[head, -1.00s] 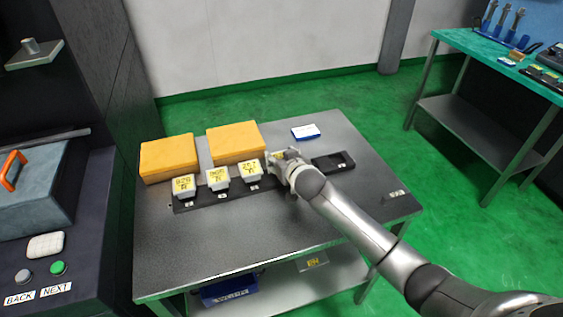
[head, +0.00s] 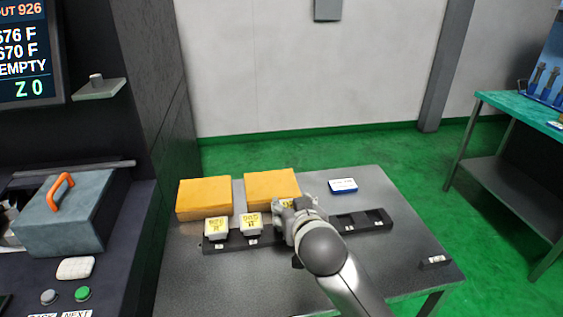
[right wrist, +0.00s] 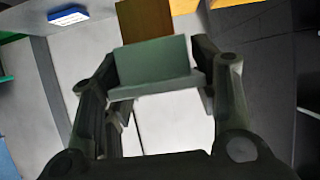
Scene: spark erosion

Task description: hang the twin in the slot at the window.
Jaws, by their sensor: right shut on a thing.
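My right gripper (head: 298,207) is over the right part of the dark rack (head: 225,246) on the grey table. In the right wrist view my right gripper (right wrist: 155,85) is shut on a grey-green block with a brown part (right wrist: 146,20) beyond it. In the head view a yellow label (head: 287,203) shows at the gripper, its block mostly hidden. Two pale blocks with yellow labels, the left one (head: 216,228) and the middle one (head: 251,223), sit in the rack. Which block is the twin I cannot tell. My left gripper is out of view.
Two orange boxes (head: 203,198) (head: 271,189) stand behind the rack. A blue-white box (head: 343,186) lies behind its right end, where an empty slot (head: 379,219) shows. A machine with a screen (head: 25,60), orange handle (head: 60,192) and green button (head: 82,294) is at left.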

